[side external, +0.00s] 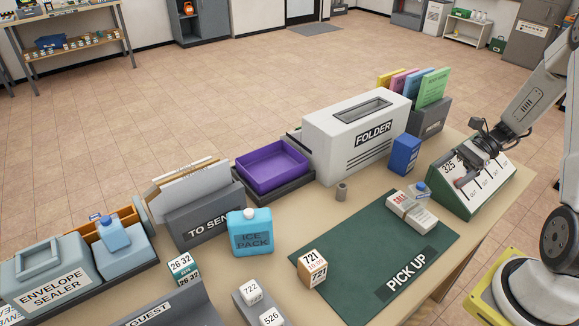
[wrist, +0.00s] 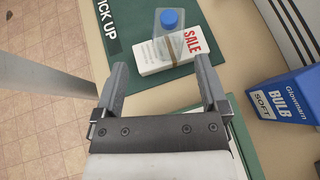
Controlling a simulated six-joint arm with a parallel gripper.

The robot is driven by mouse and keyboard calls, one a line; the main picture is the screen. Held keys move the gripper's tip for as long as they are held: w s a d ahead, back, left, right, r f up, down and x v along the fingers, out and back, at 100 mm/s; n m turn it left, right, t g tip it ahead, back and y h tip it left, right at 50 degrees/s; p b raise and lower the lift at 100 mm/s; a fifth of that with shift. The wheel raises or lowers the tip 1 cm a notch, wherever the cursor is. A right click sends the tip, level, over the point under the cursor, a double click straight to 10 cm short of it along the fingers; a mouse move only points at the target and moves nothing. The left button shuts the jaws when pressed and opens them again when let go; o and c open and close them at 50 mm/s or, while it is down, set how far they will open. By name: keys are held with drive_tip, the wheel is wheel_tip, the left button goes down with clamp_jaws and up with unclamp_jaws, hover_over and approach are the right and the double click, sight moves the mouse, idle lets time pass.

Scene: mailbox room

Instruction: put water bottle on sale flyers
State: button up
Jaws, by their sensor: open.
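The water bottle (side external: 422,193) is small and clear with a blue cap. It appears to stand upright on the sale flyers (side external: 402,210), a white banded stack with red "SALE" lettering lying on the green mat. In the wrist view the bottle (wrist: 172,42) overlaps the flyers (wrist: 148,66), with its blue cap toward the far side.
The green "PICK UP" mat (side external: 350,245) has free room left of the flyers. A blue bulb box (side external: 405,155) stands behind them. The "325" box (side external: 465,190) is to the right. A white folder box (side external: 345,140), a purple tray (side external: 270,165) and an ice pack (side external: 250,232) stand farther left.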

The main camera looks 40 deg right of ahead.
drive_tip(key=a+r+n+h, duration=0.2)
drive_tip(key=a+n+h, duration=0.4)
drive_tip(key=a+n, duration=0.4)
drive_tip(key=w+a+r+n+h, duration=0.1)
drive_tip(key=a+n+h, duration=0.4)
drive_tip(key=a+n, duration=0.5)
drive_tip(key=shift+a+r+n+g+h, duration=0.4)
drive_tip(key=shift+a+r, duration=0.15)
drive_tip(key=shift+a, duration=0.2)
